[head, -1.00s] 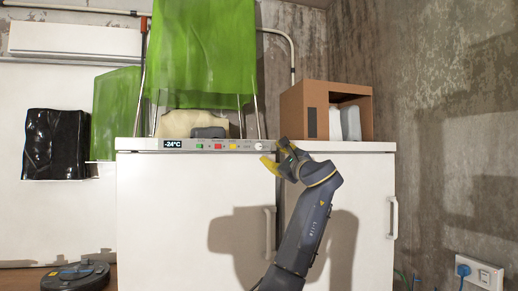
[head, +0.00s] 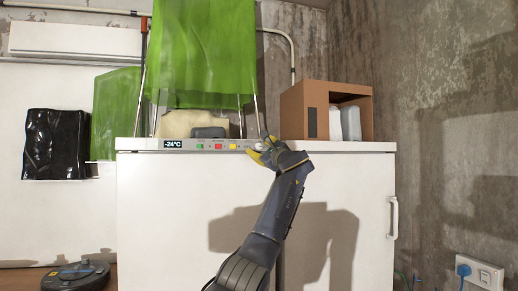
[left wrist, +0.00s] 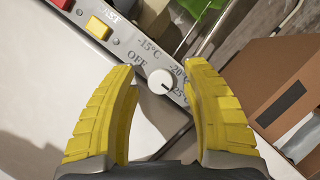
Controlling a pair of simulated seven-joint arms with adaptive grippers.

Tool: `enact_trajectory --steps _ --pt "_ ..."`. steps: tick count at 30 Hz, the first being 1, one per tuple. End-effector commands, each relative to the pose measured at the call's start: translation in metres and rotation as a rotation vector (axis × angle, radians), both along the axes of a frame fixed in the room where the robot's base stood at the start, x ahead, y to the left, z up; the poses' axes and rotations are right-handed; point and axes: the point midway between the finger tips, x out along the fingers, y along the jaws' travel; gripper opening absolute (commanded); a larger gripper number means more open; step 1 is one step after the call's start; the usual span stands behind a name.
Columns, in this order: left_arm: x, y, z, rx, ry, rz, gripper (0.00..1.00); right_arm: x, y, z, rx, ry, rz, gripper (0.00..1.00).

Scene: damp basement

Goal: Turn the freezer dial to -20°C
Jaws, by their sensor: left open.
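The white freezer dial (left wrist: 161,81) sits between the labels OFF, -15°C, -20°C and -25°C in the left wrist view. Its dark pointer mark is turned toward the -25°C side. The display (head: 173,144) on the grey control strip reads -24°C. My left gripper (head: 262,149) is open at the dial end of the strip. In the left wrist view its yellow fingers (left wrist: 160,74) lie on either side of the dial, with gaps showing; I cannot tell whether either touches it. In the head view the gripper partly hides the dial. My right gripper is not in view.
Green, red and yellow buttons (head: 233,146) lie left of the dial on the strip. On the freezer top (head: 350,146) stand an open cardboard box (head: 292,112) and a green chair (head: 200,60). A robot vacuum (head: 76,276) is on the floor at left.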

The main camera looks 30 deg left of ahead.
Motion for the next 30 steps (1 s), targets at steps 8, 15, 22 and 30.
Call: enact_trajectory --steps 8,15,22,30 --pt "-0.0001 0.0000 0.0002 0.000 -0.001 0.000 0.43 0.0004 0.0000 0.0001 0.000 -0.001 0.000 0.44" --pt "-0.0001 -0.0001 0.0002 0.000 -0.001 0.000 0.15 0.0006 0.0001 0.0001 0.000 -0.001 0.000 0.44" --pt "-0.0001 -0.0002 0.0002 0.000 -0.001 0.000 0.00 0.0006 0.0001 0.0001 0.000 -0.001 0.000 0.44" --pt "-0.0002 -0.0007 0.0006 -0.018 -0.020 -0.001 0.00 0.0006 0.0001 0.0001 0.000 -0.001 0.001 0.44"
